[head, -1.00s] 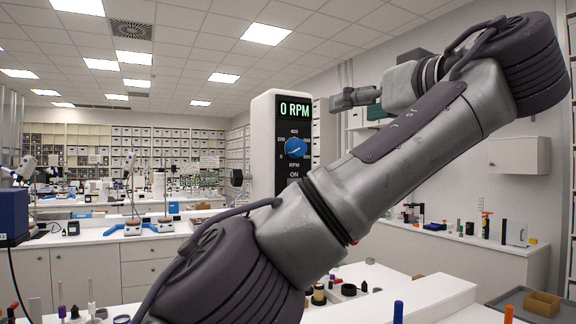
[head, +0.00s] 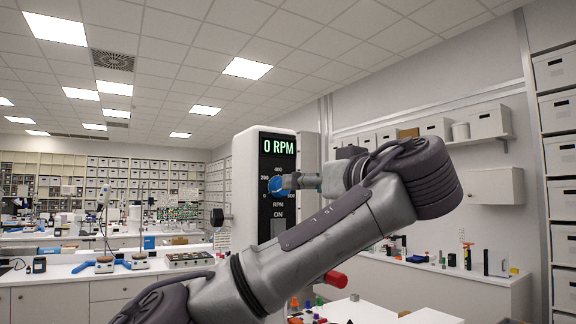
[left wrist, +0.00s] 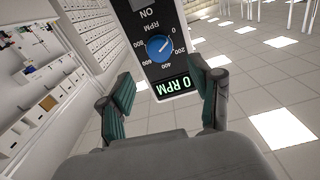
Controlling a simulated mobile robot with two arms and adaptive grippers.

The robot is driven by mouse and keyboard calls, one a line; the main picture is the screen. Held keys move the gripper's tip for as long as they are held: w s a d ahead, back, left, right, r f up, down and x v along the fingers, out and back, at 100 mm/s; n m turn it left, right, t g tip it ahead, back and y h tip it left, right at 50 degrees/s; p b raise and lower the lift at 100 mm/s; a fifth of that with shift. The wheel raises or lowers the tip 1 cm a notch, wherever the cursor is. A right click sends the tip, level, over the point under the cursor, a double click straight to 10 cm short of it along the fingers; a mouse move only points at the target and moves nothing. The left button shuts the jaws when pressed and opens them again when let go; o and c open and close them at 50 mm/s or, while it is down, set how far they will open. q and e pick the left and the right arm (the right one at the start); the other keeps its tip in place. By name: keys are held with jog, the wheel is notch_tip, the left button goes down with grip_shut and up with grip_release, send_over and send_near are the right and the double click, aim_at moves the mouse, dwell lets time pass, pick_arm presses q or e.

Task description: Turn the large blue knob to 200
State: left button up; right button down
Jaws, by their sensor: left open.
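The large blue knob (head: 276,186) sits on the black front panel of a tall white device (head: 246,185), partly behind my left gripper in the head view. The display (head: 277,146) above it reads 0 RPM. The left wrist view shows the panel upside down, with the knob (left wrist: 160,48) in full and its pale pointer line towards the 0 mark. My left gripper (head: 300,181) is open in front of the knob. In the left wrist view, its fingers (left wrist: 160,68) are spread to either side of the panel, with nothing between them. Contact with the knob is not visible.
My left arm crosses the middle of the head view and hides much of the bench. A red cylinder (head: 335,279) shows below the arm. A side counter (head: 440,277) with small bottles stands at the right.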

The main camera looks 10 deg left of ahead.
pick_arm(q)
jog(key=p+x, duration=0.4)
jog(key=x, duration=0.3)
pick_arm(e)
jog(key=r, duration=0.5)
jog(key=shift+w+a+r, duration=0.2)
jog(key=shift+a+r, duration=0.05)
jog(key=shift+a, duration=0.05)
pick_arm(q)
jog(key=shift+w+a+f, duration=0.1)
jog(key=shift+w+f, duration=0.05)
pick_arm(e)
jog(key=shift+d, duration=0.1)
